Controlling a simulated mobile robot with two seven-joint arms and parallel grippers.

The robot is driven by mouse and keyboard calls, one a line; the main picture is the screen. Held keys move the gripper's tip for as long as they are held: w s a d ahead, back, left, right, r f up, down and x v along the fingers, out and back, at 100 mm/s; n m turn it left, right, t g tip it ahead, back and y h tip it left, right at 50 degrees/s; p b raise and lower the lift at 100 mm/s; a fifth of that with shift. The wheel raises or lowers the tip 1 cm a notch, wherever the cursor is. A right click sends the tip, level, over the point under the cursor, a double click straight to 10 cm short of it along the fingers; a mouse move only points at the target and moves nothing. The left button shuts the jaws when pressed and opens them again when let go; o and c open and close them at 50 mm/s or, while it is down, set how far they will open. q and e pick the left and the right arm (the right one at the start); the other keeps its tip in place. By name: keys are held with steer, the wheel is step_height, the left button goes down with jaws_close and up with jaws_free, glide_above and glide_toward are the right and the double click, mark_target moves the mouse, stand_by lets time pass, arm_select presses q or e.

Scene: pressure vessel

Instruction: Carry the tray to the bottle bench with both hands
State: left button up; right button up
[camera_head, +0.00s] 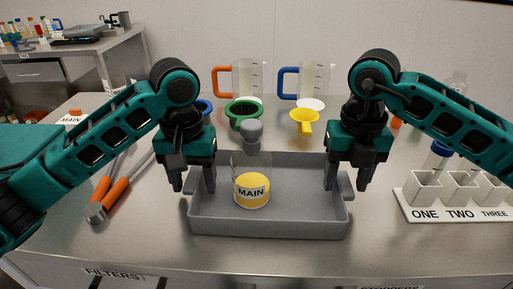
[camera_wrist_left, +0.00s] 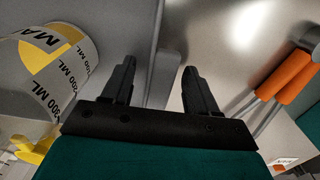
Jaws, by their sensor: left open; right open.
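The grey tray (camera_head: 305,200) sits on the metal bench in the middle of the head view, with a handle at each side. A clear bottle labelled MAIN with yellow contents (camera_head: 251,190) stands upright in it, left of the middle. My left gripper (camera_head: 192,188) is open at the tray's left side, and in the left wrist view its fingers (camera_wrist_left: 152,85) lie either side of the tray's handle (camera_wrist_left: 165,72), not closed on it. My right gripper (camera_head: 346,187) is open at the right side, its fingers around the right wall or handle; contact is unclear.
A white rack labelled ONE, TWO, THREE (camera_head: 458,197) stands at the right. Orange-handled pliers (camera_head: 106,198) lie at the left. Jugs (camera_head: 247,79) and green (camera_head: 240,113) and yellow (camera_head: 304,119) funnels are behind the tray. Another bench with bottles (camera_head: 75,55) is at the far left.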

steer(key=shift+r, duration=0.15)
arm_select(q)
step_height(320, 180, up, 12)
arm_select(e)
step_height(320, 180, up, 12)
stand_by(0.6)
arm_select(q)
steer(key=shift+s+f, duration=0.1)
steer(key=shift+f, duration=0.05)
arm_select(e)
steer(key=shift+s+f, duration=0.15)
steer(key=shift+f, duration=0.05)
